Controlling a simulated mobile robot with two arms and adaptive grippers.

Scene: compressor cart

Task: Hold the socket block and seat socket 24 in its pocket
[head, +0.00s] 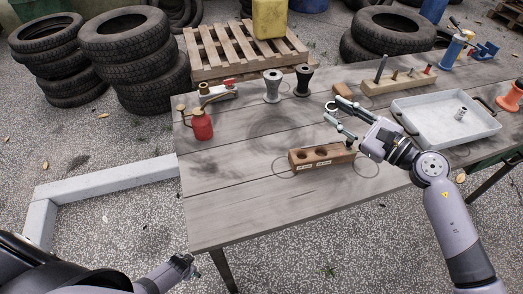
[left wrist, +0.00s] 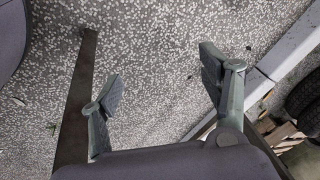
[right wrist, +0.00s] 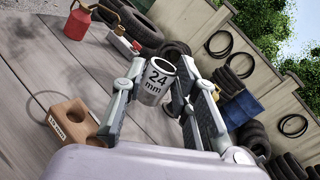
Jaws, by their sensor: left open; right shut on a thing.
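The wooden socket block (head: 322,163) lies on the table near its front edge, with round pockets on top and pale labels. It also shows in the right wrist view (right wrist: 70,122), where one label reads 19 mm. Socket 24 (right wrist: 158,82), a silver cylinder marked 24 mm, is between the fingers of my right gripper (head: 332,108). My right gripper is shut on it, above the table behind the block and apart from it. My left gripper (head: 182,268) is open and empty, off the table's left side; in the left wrist view it (left wrist: 165,90) is over speckled ground.
A grey tray (head: 420,128) holding a silver piece (head: 460,113) stands right of the block. A red oil can (head: 201,125) stands at the table's left. A wooden rack with pegs (head: 398,83) is at the back. The table left of the block is clear.

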